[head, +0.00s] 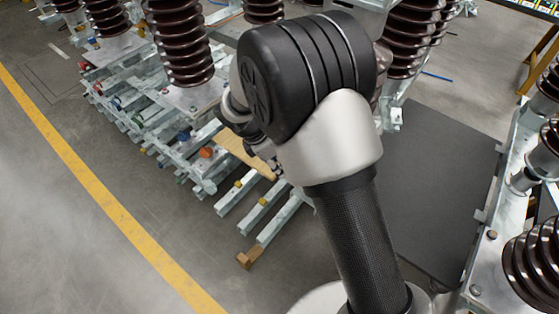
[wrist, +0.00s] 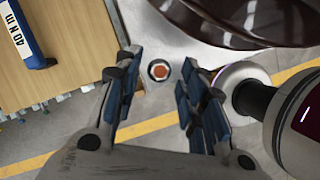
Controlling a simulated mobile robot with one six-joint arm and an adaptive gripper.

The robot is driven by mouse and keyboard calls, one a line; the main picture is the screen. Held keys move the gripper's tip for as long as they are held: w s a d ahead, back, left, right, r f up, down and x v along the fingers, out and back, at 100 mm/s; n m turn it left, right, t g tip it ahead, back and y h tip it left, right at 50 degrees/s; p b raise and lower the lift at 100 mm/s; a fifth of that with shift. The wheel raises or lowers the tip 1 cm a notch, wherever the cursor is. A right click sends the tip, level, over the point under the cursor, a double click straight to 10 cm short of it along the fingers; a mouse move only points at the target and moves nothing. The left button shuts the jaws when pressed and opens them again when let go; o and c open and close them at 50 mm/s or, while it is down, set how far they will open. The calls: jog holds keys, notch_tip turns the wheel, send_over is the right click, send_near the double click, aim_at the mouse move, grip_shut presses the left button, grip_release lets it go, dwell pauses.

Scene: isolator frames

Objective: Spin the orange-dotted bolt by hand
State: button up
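The orange-dotted bolt (wrist: 159,70) shows in the wrist view, its orange-topped head seated in a pale metal plate (wrist: 150,28). My gripper (wrist: 158,78) is open, with one blue-padded finger to the left of the bolt and one to the right in the picture. Clear space shows between each finger and the bolt head; I cannot tell the height of the fingertips above the plate. In the head view my own arm hides most of the gripper and the bolt cannot be made out.
A dark brown ribbed insulator (wrist: 235,18) stands close beyond the bolt. A wooden board (wrist: 65,60) at left carries a blue tool marked 40 N m (wrist: 24,36). The head view shows metal frames (head: 150,125), more insulators (head: 183,45), and open floor beyond a yellow line (head: 100,190).

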grip_shut()
jog(key=shift+r, duration=0.1)
jog(key=shift+w+r+m+g+p, duration=0.15)
jog(key=shift+m+g+p, duration=0.15)
jog(key=shift+m+p, duration=0.7)
jog(key=shift+w+m+g+p, duration=0.1)
jog(key=shift+m+g+p, duration=0.4)
jog(key=shift+m+p, duration=0.5)
jog(key=shift+f+m, duration=0.2)
jog(key=shift+m, duration=0.2)
jog(key=shift+o, duration=0.4)
grip_release()
